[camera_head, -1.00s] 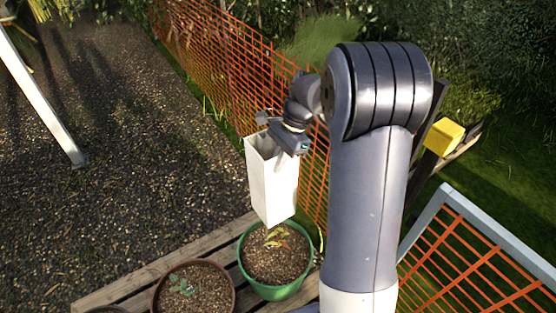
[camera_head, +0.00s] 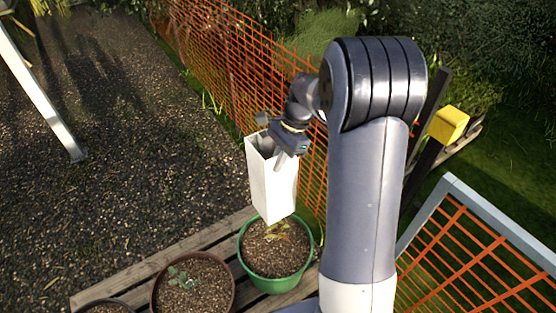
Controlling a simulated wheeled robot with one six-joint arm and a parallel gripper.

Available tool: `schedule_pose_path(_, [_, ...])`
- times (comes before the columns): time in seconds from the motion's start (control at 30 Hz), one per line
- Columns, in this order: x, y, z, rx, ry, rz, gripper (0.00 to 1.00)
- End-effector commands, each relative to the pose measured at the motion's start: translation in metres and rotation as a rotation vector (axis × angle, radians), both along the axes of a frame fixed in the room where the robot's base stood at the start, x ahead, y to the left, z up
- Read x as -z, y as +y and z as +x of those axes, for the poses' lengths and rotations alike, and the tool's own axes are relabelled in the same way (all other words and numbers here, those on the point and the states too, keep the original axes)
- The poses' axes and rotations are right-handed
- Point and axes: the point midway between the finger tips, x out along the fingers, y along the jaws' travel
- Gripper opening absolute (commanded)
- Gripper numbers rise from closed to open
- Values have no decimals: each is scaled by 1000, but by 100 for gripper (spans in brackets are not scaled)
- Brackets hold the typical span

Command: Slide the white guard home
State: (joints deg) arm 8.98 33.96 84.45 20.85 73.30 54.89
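The white guard (camera_head: 268,192) is a tall, square, open-topped tube. It stands nearly upright, slightly tilted, over the back of the green pot (camera_head: 265,287). My gripper (camera_head: 282,158) is at the guard's upper rim and appears shut on its near right wall; the fingertips are partly hidden. A small seedling (camera_head: 278,232) with yellowish leaves grows in the green pot. It shows just below and in front of the guard's lower end. I cannot tell whether the guard surrounds any of it or touches the soil.
A brown pot (camera_head: 232,283) with a small green plant stands left of the green pot on a slatted wooden bench (camera_head: 140,281). Another pot is cut off at the bottom edge. Orange mesh fence (camera_head: 215,65) runs behind. A yellow block (camera_head: 448,124) is at right. Gravel lies left.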

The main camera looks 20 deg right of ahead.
Motion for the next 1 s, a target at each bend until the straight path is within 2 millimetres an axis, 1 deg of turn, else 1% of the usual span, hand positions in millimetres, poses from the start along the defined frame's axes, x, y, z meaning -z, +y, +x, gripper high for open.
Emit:
schedule_pose_path(0.27, [1,0,0,0,0,0,0])
schedule_pose_path(1.0, [30,0,0,0,0,0,0])
